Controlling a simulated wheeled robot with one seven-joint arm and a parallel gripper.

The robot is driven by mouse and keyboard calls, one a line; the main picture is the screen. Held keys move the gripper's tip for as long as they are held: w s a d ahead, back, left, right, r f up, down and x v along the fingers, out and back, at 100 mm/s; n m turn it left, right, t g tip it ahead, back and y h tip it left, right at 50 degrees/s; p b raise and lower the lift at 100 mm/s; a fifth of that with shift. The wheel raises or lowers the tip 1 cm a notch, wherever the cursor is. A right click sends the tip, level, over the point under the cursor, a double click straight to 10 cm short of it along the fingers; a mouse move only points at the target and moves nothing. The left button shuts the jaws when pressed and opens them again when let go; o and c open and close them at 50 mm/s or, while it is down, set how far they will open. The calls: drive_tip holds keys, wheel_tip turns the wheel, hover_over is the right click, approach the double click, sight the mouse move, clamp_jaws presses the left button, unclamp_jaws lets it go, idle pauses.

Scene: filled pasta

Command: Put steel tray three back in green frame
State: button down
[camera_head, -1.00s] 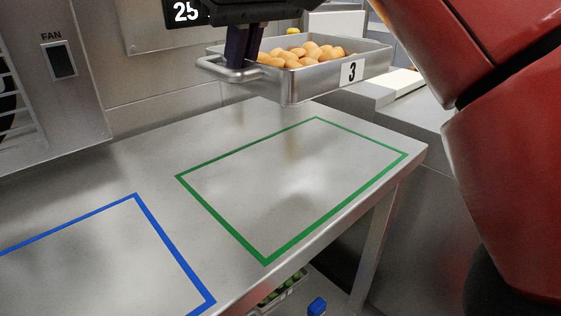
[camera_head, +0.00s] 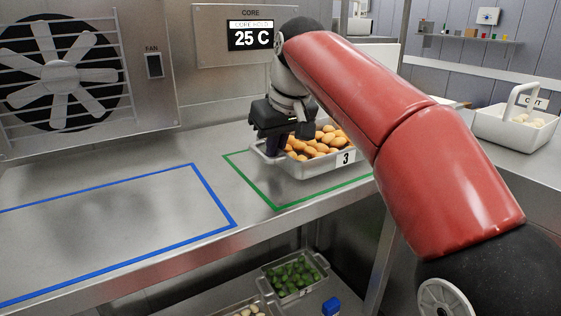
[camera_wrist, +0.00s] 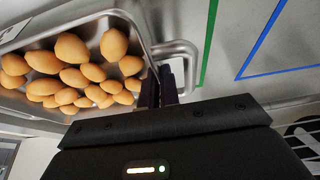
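Steel tray three (camera_head: 345,158), with a "3" label and several golden filled pasta pieces in it, is level over the area of the green frame (camera_head: 291,203) in the head view. It is low at the bench top; I cannot tell whether it rests or hovers slightly. My gripper (camera_head: 274,148) is at the tray's left end, pointing down. In the wrist view the fingers of my gripper (camera_wrist: 161,90) are closed on the handle (camera_wrist: 180,46) of the tray (camera_wrist: 147,28). A green line runs beside that handle. The frame's far side is partly hidden by the arm and tray.
A blue frame (camera_head: 215,200) on the bench to the left is empty. A fan (camera_head: 62,75) and a "25 C" display (camera_head: 251,36) are on the wall. A white basket (camera_head: 515,128) stands at right. A tray of green pieces (camera_head: 292,278) is on the lower shelf.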

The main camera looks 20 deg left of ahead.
drive_tip(key=shift+f, duration=0.65)
drive_tip(key=c, duration=1.6)
unclamp_jaws()
drive_tip(key=shift+c, duration=0.2)
drive_tip(key=p+v, duration=0.1)
drive_tip(key=v, duration=1)
drive_tip(key=shift+r+p, duration=0.25)
drive_tip(key=shift+p, duration=0.15)
drive_tip(key=shift+s+d+r, duration=0.1)
drive_tip(key=shift+r, duration=0.25)
